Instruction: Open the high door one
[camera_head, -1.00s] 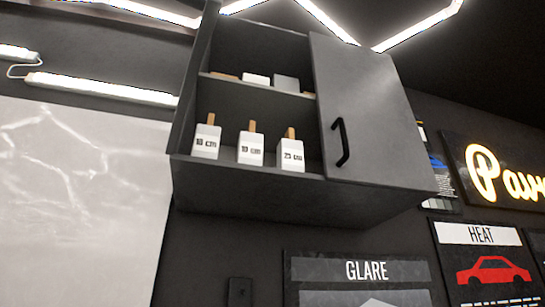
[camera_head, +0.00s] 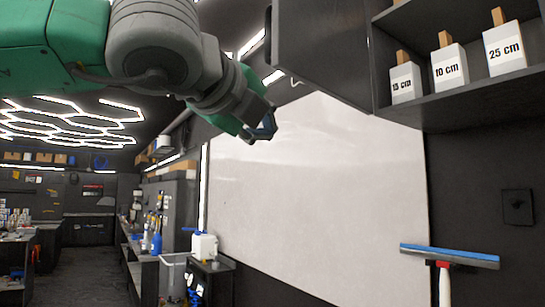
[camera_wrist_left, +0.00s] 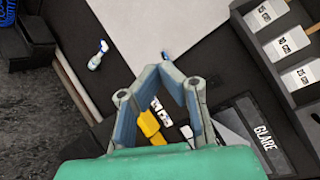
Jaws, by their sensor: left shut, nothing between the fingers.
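The dark wall cabinet (camera_head: 440,105) is at the upper right in the head view. Its left door (camera_head: 322,48) stands swung open, its panel reaching toward me and cut off by the top edge. My left gripper (camera_head: 264,128) is shut and empty, below and left of the door's outer edge, apart from it in the picture. In the left wrist view the fingertips (camera_wrist_left: 168,66) come together at mid-frame, with the open cabinet (camera_wrist_left: 283,90) to their right. The cabinet's other door is not in the head view now. My right gripper is not in view.
White labelled boxes (camera_head: 449,69) stand on the cabinet's lower shelf. A pale panel (camera_head: 320,190) covers the wall below. A blue-edged squeegee (camera_head: 450,256) is at lower right. A white jug (camera_head: 204,246) stands on a dark stand. Open floor (camera_head: 85,275) lies at lower left.

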